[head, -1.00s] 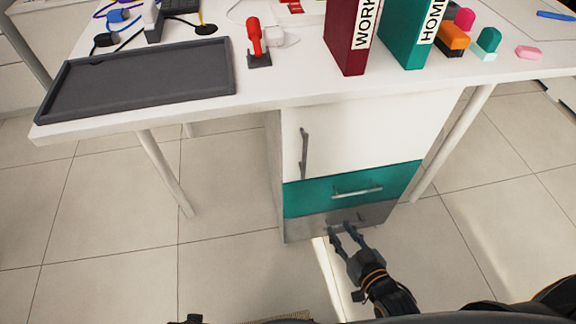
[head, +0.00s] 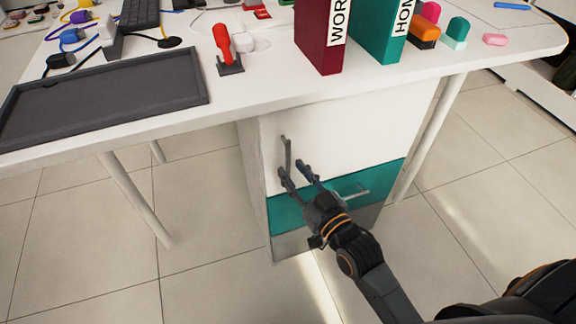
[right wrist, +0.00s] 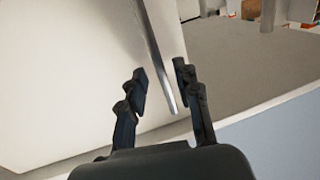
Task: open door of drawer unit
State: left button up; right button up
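The drawer unit (head: 256,190) stands under the white desk. Its white door (head: 350,130) is at the top and looks closed. The door's vertical grey handle (head: 286,152) is near the door's left edge; it also shows in the right wrist view (right wrist: 158,55). My right gripper (head: 293,172) is open at the lower end of the handle. In the right wrist view the handle's lower end lies between the two spread fingers (right wrist: 160,82), with gaps at both sides. My left gripper is not in view.
Below the door is a teal drawer (head: 290,215) with a horizontal handle (head: 350,193), and a grey drawer (head: 292,243) under it. The desk (head: 255,95) overhangs the unit, with a dark tray (head: 110,95) and binders (head: 320,45) on top. Floor (head: 200,270) in front is clear.

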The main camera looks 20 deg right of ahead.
aim_at(289, 168)
jog(key=shift+x, duration=1.6)
jog(key=shift+c, duration=0.3)
grip_shut()
